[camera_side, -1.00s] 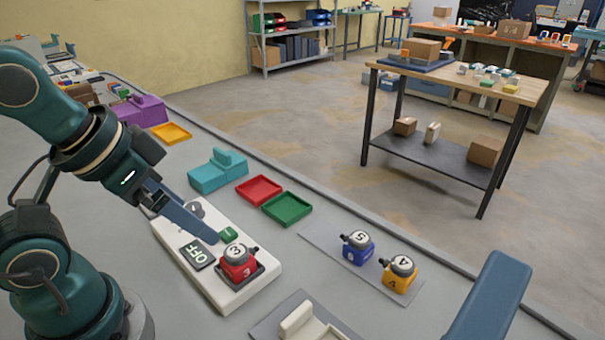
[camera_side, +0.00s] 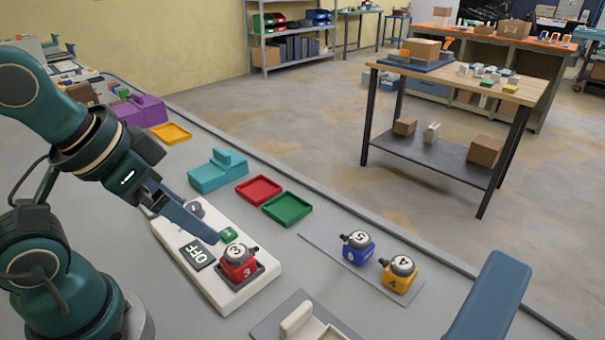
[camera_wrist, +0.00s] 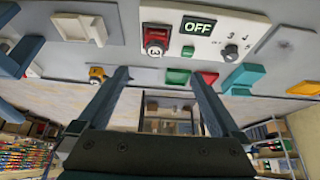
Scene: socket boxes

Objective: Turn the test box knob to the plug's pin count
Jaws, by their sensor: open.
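The white test box (camera_side: 222,290) lies on the bench; its display (camera_side: 197,254) reads OFF, and the display also shows in the wrist view (camera_wrist: 198,26). A red plug marked 3 (camera_side: 238,268) sits in the box's socket; the wrist view shows it too (camera_wrist: 157,38). The dark knob (camera_wrist: 231,52) has small marks around it, too small to read surely. A green button (camera_wrist: 187,51) lies between knob and plug. My gripper (camera_wrist: 160,77) is open and empty, its fingers spread. In the side view my gripper (camera_side: 208,236) hangs over the box, partly hiding the knob.
A blue plug marked 5 (camera_side: 358,252) and a yellow plug marked 4 (camera_side: 398,278) stand on a grey strip at right. Red (camera_side: 259,189) and green (camera_side: 287,208) trays and a teal block (camera_side: 212,178) lie behind the box. A cream part (camera_side: 300,320) is in front.

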